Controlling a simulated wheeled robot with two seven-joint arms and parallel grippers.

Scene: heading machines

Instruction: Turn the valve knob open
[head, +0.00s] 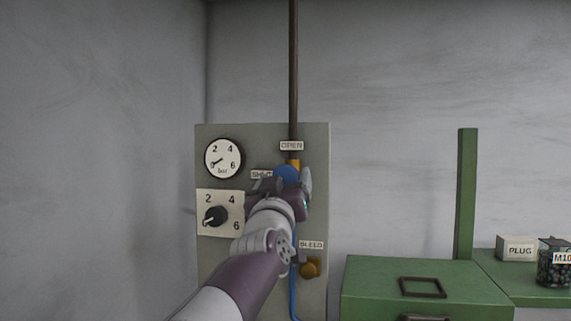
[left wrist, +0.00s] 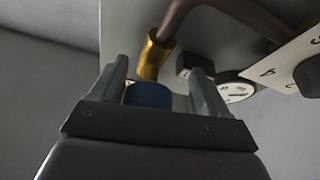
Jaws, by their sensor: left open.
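The blue valve knob (head: 287,174) sits on the grey panel (head: 313,205), below the OPEN label (head: 291,146) and right of a partly hidden label that seems to read SHUT (head: 261,175). My left gripper (head: 290,184) is at the knob in the head view. In the left wrist view the blue knob (left wrist: 148,95) lies between the two fingers of my open left gripper (left wrist: 157,85). I cannot tell whether the fingers touch it. A brass fitting (left wrist: 151,58) joins the pipe behind the knob. The knob's lower part is hidden by my gripper. My right gripper is not in view.
A pressure gauge (head: 223,158) and a black dial knob (head: 215,216) are on the panel's left. A brass BLEED knob (head: 311,269) is low on the panel. A green cabinet (head: 375,280) stands at right, with a PLUG box (head: 517,248) beyond it.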

